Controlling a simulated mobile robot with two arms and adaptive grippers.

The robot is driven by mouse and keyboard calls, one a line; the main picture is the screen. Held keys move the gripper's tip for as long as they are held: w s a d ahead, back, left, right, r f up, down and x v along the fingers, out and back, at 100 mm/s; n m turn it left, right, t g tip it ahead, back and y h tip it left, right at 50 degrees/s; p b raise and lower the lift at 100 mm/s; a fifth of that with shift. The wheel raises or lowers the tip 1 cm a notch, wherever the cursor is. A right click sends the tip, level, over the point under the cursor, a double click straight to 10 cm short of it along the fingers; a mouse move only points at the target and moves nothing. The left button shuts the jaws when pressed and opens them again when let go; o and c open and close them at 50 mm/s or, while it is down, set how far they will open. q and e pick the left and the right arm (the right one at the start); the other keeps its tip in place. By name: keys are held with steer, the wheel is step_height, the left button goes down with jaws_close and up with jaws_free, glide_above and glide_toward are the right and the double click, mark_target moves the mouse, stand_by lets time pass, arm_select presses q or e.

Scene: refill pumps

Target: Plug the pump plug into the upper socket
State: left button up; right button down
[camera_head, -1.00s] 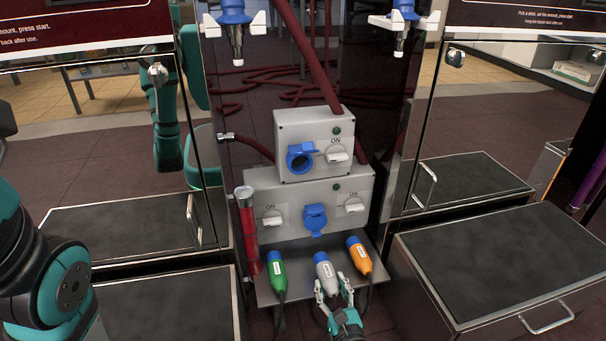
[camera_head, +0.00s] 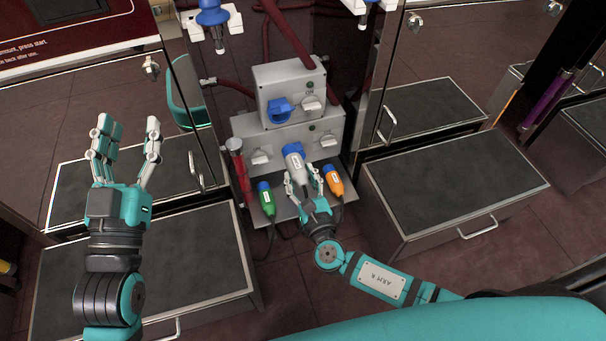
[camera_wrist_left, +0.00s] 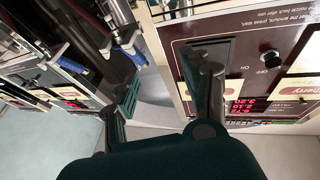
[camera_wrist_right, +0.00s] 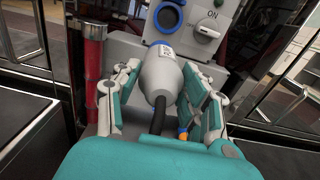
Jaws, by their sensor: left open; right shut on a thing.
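The grey plug (camera_head: 295,165) with a blue end and white label is in my right gripper (camera_head: 302,184), which is shut on it. It is lifted off the shelf, in front of the lower box, blue end up. In the right wrist view the plug (camera_wrist_right: 158,76) points up toward a blue round socket (camera_wrist_right: 168,17); its cord trails toward me. The upper socket (camera_head: 279,110) is blue with its lid open, on the upper grey box (camera_head: 288,80), apart from the plug. The lower socket is hidden behind the plug. My left gripper (camera_head: 127,140) is open and empty at the left.
A green plug (camera_head: 266,198) and an orange plug (camera_head: 333,180) stand on the shelf (camera_head: 286,213), on either side of my right gripper. A red cylinder (camera_head: 238,165) stands left of the boxes. Switches (camera_head: 311,104) sit beside the sockets. Dark-topped drawers (camera_head: 450,185) flank the station.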

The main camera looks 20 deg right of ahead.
mark_target(291, 151)
steer(key=r+p, duration=0.2)
steer(key=r, duration=0.1)
steer(key=r+p, duration=0.1)
steer(key=r, duration=0.1)
steer(key=shift+s+r, duration=0.1)
steer(key=shift+s, duration=0.2)
arm_select(q)
step_height(291, 151, down, 7)
steer(key=s+g+y, duration=0.1)
steer(key=s+g, duration=0.1)
steer(key=g, duration=0.2)
arm_select(e)
steer(key=shift+w, duration=1.55)
steer(key=shift+w+a+b, duration=0.15)
steer(key=shift+w+b, duration=0.45)
steer(key=shift+w, duration=1)
arm_select(q)
step_height(291, 151, up, 6)
steer(key=s+t, duration=0.1)
steer(key=t, duration=0.2)
steer(key=shift+t+h, duration=0.4)
arm_select(e)
steer(key=shift+w, duration=0.65)
arm_select(q)
steer(key=shift+r, duration=0.15)
arm_select(e)
steer(key=shift+w, duration=0.15)
